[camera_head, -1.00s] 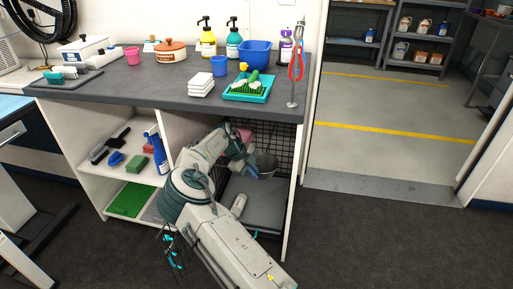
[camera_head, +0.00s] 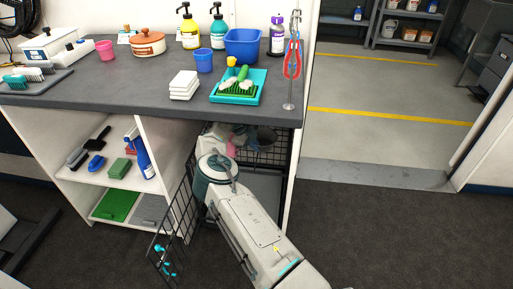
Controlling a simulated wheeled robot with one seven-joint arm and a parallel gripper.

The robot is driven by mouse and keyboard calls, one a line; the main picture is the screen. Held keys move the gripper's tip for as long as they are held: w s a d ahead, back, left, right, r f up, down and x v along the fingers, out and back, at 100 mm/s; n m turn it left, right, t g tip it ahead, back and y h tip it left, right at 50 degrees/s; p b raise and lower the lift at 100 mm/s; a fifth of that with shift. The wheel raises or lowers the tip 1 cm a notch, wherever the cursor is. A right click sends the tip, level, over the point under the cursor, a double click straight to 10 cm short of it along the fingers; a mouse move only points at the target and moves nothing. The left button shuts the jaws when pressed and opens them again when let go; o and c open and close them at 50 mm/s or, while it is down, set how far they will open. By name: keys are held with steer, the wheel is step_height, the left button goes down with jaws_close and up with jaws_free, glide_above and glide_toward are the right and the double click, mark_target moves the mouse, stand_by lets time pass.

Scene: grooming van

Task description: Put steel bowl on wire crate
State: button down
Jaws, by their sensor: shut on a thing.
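The steel bowl (camera_head: 266,137) is a dark grey round bowl, seen in the head view under the counter's right end. My gripper (camera_head: 251,139) is shut on it at its left side and holds it up inside the right-hand bay. My own wrist hides much of the gripper and part of the bowl. The black wire crate (camera_head: 272,157) stands in that bay, with mesh at the back and a mesh panel swung out at the left front. A grey pad lies on its floor. I cannot tell whether the bowl touches the crate.
A pink item (camera_head: 230,149) shows just left of my gripper. The counter (camera_head: 130,95) above carries bottles, a blue tub and a teal tray (camera_head: 238,98). Shelves (camera_head: 105,180) with brushes and a blue spray bottle stand left. Dark floor is free at the right.

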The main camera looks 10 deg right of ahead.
steer(key=shift+f, duration=1.05)
steer(key=c, duration=1.6)
jaws_free()
steer(key=shift+s, duration=0.1)
steer(key=shift+a, duration=0.1)
steer(key=v, duration=0.4)
steer(key=shift+a+r+p, duration=0.15)
steer(key=shift+r+p, duration=0.15)
steer(key=shift+r, duration=0.05)
steer(key=a+b, duration=0.1)
steer(key=a, duration=1.1)
steer(key=shift+s+r, duration=0.1)
